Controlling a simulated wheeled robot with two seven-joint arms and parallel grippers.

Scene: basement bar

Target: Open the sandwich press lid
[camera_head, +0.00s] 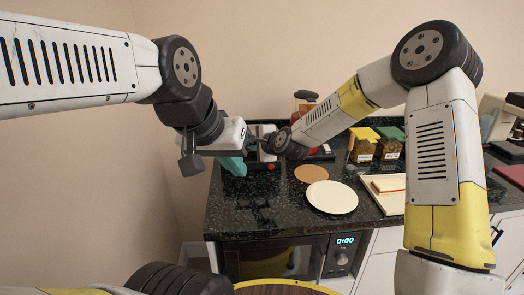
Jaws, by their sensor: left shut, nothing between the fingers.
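The sandwich press (267,157) appears to be the dark appliance with a red spot at its front, at the back left of the counter. My arms largely cover it, and I cannot tell how its lid stands. My left gripper (246,143) reaches from the left to the press's near left side. It is shut with nothing held; whether it touches the press is unclear. My right arm comes in from the right, and its dark wrist (279,143) is just right of the press. The right fingers are not clear enough to read.
A teal object (235,166) stands below my left gripper. A brown disc (311,174) and a cream plate (332,197) lie on the dark counter (270,215). Jars with yellow (362,146) and green (390,144) lids and a cream board (378,203) are to the right.

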